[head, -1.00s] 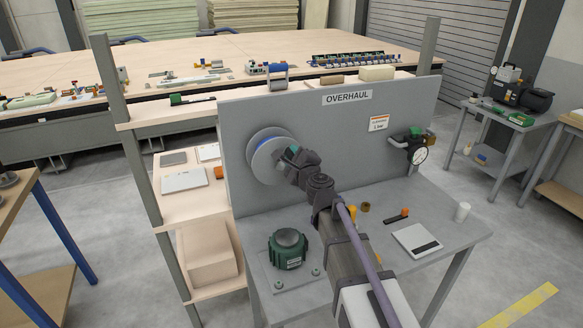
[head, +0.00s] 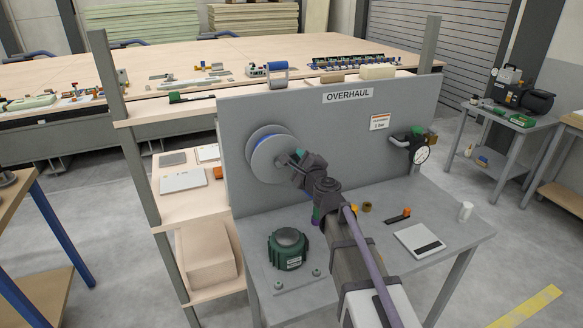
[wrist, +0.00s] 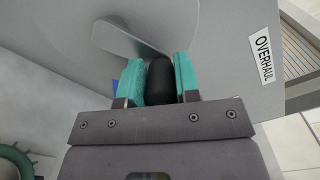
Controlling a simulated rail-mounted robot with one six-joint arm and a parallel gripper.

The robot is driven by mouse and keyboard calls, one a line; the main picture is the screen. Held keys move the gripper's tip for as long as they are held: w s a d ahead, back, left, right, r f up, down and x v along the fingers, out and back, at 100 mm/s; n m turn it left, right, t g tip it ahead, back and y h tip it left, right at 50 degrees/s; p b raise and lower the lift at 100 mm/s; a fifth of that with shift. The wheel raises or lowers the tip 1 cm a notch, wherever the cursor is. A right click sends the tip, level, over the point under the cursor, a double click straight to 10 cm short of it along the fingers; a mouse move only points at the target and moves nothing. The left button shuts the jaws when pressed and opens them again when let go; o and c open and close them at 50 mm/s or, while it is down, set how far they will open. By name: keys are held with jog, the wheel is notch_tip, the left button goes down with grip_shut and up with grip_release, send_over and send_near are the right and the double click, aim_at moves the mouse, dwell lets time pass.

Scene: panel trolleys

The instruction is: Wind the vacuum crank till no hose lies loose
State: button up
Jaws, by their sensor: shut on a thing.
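The grey crank reel (head: 268,163) is mounted on the left part of the upright grey panel, with a little blue showing between its discs. My gripper (head: 297,158) is in front of the reel's right side. In the wrist view, my gripper's teal fingers (wrist: 158,82) are shut on the black crank handle (wrist: 159,76), one finger on each side. The grey crank arm (wrist: 124,40) runs up and left from the handle across the disc. A bit of blue shows beside the left finger. I cannot make out any loose hose; my arm hides part of the bench.
A wooden shelf stands at left.

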jog(key=shift+a, duration=0.2)
jog(key=shift+d+f+b, duration=0.2)
jog(key=shift+f+b, duration=0.3)
jog(key=shift+f+b, duration=0.5)
jog(key=o, duration=0.5)
jog(key=shift+r, duration=0.1)
jog(key=shift+o, duration=0.9)
jog(key=shift+w+a, duration=0.1)
jog(key=shift+a, duration=0.05)
jog(key=shift+o, duration=1.3)
jog(key=v, duration=0.7)
jog(key=shift+d, duration=0.3)
